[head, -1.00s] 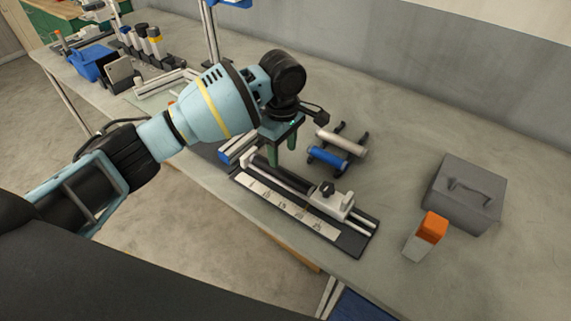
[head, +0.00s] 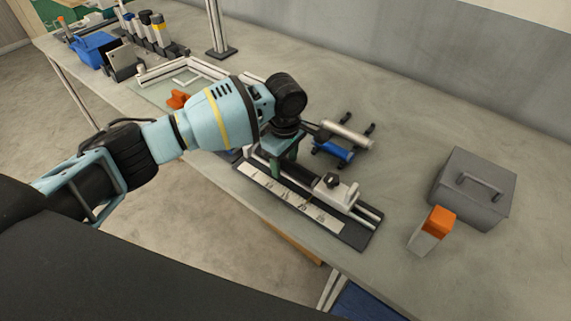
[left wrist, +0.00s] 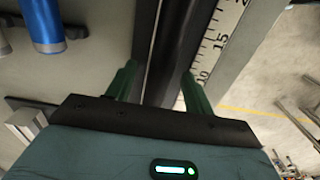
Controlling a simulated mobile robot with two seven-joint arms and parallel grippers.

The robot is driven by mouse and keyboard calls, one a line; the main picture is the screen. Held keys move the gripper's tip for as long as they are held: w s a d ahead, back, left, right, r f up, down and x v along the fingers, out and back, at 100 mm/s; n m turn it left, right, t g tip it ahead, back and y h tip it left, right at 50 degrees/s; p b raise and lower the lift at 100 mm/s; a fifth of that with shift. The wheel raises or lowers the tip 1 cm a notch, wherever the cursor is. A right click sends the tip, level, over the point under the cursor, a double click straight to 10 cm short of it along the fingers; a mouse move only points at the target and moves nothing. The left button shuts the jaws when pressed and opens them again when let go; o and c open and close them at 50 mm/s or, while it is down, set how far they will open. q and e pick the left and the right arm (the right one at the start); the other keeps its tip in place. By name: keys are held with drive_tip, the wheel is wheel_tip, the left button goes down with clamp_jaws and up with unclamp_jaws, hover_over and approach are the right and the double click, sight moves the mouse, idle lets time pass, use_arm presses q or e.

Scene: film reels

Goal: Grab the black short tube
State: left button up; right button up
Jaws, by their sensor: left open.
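The black tube (head: 305,175) lies in a measuring jig with a ruled scale (head: 285,200). In the left wrist view the tube (left wrist: 182,45) runs away between my fingers, beside the scale numbers. My left gripper (head: 281,168) points down over the tube from above, with its green fingers open. In the left wrist view the left gripper's fingers (left wrist: 160,82) stand on either side of the tube with gaps; it is not gripped. The tube's left part is hidden by the gripper in the head view. My right gripper does not show.
A rack behind the jig holds a white tube (head: 346,135) and a blue tube (head: 335,151). To the right stand a grey case (head: 470,190) and an orange-topped block (head: 432,230). A blue bin (head: 95,50) is at the far left. The bench's back right is clear.

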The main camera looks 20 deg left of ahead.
use_arm(q)
drive_tip(key=shift+c, duration=0.2)
clamp_jaws()
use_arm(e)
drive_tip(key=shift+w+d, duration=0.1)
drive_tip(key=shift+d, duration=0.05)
use_arm(q)
drive_tip(key=shift+r, duration=0.1)
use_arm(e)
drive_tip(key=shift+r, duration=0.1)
